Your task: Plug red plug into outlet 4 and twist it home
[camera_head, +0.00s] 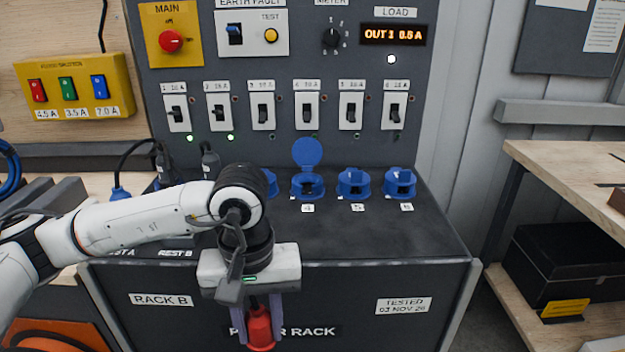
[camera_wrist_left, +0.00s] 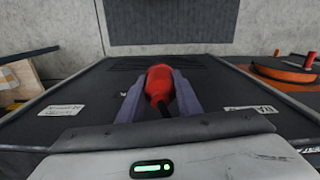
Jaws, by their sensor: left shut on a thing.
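My left gripper (camera_head: 259,322) is shut on the red plug (camera_head: 261,330), in front of the rack's front face and below its top edge. In the left wrist view the red plug (camera_wrist_left: 159,80) sits between the two grey-purple fingers (camera_wrist_left: 158,95), its dark cable running back toward the wrist. Outlet 4 (camera_head: 308,186) is a blue socket on the rack's top ledge, with its round lid standing open. The plug is well apart from it, lower and nearer. My right gripper is not in view.
Blue outlets 5 (camera_head: 353,184) and 6 (camera_head: 400,184) stand right of outlet 4; another is partly hidden behind my arm. Dark plugs (camera_head: 210,160) stand at the ledge's left. Breaker switches (camera_head: 307,110) line the panel above. The ledge in front of outlets 4 to 6 is clear.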

